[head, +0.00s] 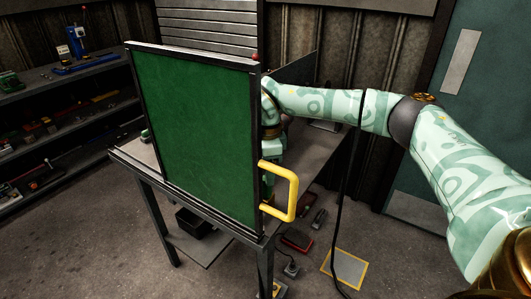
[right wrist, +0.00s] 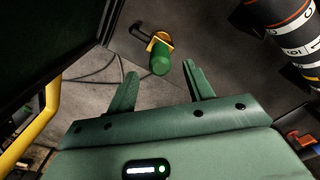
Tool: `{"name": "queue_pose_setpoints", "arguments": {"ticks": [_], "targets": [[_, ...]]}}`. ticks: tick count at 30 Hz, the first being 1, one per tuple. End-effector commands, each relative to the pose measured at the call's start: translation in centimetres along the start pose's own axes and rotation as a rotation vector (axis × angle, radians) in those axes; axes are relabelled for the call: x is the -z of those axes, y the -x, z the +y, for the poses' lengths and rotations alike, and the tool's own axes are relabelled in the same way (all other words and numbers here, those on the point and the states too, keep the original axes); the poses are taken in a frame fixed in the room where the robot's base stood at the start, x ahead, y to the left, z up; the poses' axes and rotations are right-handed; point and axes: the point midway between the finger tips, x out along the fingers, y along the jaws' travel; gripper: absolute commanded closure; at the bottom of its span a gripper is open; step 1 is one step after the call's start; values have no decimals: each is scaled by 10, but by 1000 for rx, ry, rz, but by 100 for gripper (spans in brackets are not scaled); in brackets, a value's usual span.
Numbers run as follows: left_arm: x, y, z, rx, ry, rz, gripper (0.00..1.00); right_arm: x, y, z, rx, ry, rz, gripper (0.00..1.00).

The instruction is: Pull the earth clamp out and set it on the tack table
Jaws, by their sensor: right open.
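In the right wrist view, a green cylindrical grip with a yellow collar and a dark stem (right wrist: 160,59), which looks like the earth clamp, stands out from a grey surface. My right gripper (right wrist: 160,68) is open and empty, its fingers pointing at the green grip. The grip appears between and beyond the fingertips, with no clear contact. In the head view my right gripper (head: 271,147) is mostly hidden behind a green panel (head: 195,125), and the clamp does not show. The panel stands on a grey-topped table (head: 135,155); I cannot tell whether this is the tack table. My left gripper is not in view.
A yellow handle (head: 293,190) sticks out from the panel's right edge and shows at the left of the right wrist view (right wrist: 30,130). A black cylinder with striped markings (right wrist: 290,30) is at upper right there. Loaded shelves (head: 70,120) stand left; small items lie on the floor.

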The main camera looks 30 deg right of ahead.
Motion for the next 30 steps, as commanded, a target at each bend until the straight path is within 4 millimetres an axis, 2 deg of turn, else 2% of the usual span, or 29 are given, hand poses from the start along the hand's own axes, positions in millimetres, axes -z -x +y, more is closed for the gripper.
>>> {"name": "queue_pose_setpoints", "arguments": {"ticks": [1,3,9,15,23,28,29,30], "targets": [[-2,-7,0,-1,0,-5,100,0,-17,0,-4,0,2,48],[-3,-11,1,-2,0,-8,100,0,-32,0,-5,0,2,48],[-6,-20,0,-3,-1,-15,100,0,-64,0,-2,-2,1,48],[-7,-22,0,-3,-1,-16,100,0,-76,0,1,-1,0,48],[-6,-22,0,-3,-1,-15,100,0,-76,0,2,-1,-1,48],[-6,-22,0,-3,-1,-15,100,0,-76,0,2,-1,0,93],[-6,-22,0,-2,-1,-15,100,0,-76,0,2,-1,-1,100],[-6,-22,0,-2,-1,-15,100,0,-76,0,2,-1,0,100]]}}
